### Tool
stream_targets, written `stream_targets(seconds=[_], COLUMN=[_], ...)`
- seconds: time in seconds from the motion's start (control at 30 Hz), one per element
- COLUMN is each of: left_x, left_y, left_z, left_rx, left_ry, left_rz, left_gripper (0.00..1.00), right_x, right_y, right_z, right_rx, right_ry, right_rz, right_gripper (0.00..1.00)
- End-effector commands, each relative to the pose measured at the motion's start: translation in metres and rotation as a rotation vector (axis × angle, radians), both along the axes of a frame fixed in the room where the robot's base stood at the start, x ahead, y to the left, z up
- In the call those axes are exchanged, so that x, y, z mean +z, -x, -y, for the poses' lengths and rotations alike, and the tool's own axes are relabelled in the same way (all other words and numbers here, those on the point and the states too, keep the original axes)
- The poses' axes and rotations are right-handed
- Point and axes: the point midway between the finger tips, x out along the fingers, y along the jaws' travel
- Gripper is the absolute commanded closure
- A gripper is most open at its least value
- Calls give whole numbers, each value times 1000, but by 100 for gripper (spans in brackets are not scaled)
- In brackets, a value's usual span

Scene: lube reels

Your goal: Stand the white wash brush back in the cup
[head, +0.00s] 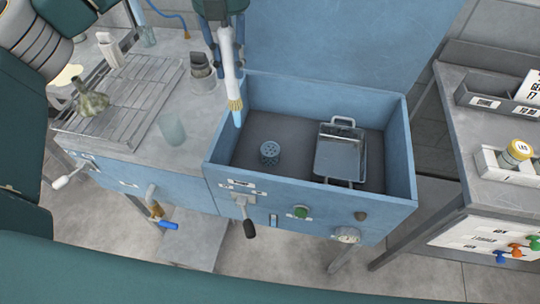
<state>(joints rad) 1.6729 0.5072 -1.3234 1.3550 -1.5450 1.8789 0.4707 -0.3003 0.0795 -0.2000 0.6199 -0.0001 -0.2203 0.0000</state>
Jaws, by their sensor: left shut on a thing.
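The white wash brush (229,72) hangs nearly upright, tan band and pale blue tip downward, near the back left corner of the blue basin. My left gripper (226,45) comes in at the top edge, shut on the brush's upper part, which its fingers partly hide. A translucent, pale cup (172,131) stands on the grey counter, left of the basin and below the brush tip in the picture. Whether anything is in it I cannot tell. A grey holder (201,68) stands farther back, left of the brush. I do not see my right gripper.
The blue basin (300,207) holds a perforated round piece (270,152) and a metal tray (341,153). A wire rack (125,110) with a small flask (89,98) covers the counter's left. A side table (476,140) with bins is at right.

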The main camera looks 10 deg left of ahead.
Motion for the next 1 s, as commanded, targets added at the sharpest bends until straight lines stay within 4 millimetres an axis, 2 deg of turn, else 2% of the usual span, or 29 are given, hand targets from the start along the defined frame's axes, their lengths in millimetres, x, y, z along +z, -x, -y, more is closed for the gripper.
stream_targets(seconds=[0.27,0.7,1.0], left_x=[0,-1,0], left_y=[5,21,26], left_z=[-17,-79,-97], left_rx=[0,3,1], left_ry=[0,0,0], left_rz=[1,1,1], left_gripper=[100,100,100], right_x=[-5,-16,-18], right_y=[0,0,-1], right_z=[0,0,0], right_rx=[0,0,0], right_ry=[0,0,0], right_rz=[0,1,1], right_gripper=[100,100,100])
